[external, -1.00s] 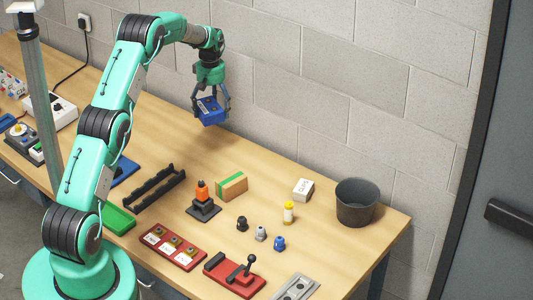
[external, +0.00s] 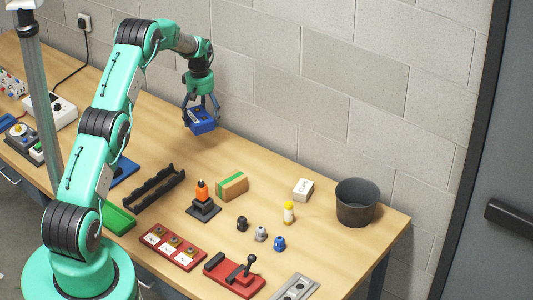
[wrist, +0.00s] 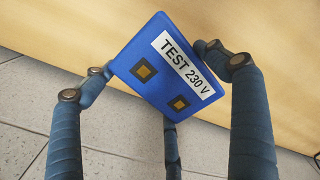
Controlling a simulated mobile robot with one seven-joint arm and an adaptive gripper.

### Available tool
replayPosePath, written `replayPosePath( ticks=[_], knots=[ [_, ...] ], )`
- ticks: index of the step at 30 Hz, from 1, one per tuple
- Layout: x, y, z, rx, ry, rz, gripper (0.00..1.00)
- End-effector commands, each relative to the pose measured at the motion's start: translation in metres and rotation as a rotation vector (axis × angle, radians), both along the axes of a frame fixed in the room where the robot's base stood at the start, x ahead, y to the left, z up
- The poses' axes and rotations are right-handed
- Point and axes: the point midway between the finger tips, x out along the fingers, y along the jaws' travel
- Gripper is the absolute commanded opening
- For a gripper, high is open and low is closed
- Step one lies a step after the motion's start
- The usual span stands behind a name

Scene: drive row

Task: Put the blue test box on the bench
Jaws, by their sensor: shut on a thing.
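The blue test box (external: 202,120) is held in my gripper (external: 200,108) near the back of the bench, close to the block wall. In the wrist view the box (wrist: 150,95) shows a white label reading "TEST 230 V" and two dark squares with tan centres. My gripper's dark blue fingers (wrist: 160,78) are shut around the box, which looks tilted in that view. The wooden bench (external: 285,160) is below the box. I cannot tell whether the box's underside touches the bench top.
A black rail (external: 153,188), an orange-topped device (external: 202,195), a brown and green box (external: 232,187) and a dark bucket (external: 356,203) stand on the bench. A red lever panel (external: 235,274) is at the front. Bare wood lies right of the held box.

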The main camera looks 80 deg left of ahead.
Motion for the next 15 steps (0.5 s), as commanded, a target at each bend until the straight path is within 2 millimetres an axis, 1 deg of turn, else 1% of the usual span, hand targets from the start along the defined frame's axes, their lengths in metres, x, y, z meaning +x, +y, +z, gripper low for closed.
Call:
replayPosePath(
  ticks=[8,11,15],
  knots=[
    [0.0,0.0,-0.001,0.0,-0.001,0.0,0.43],
    [0.0,0.0,-0.009,0.0,0.0,0.0,0.43],
    [0.0,0.0,-0.025,0.0,0.0,0.0,0.43]
  ],
)
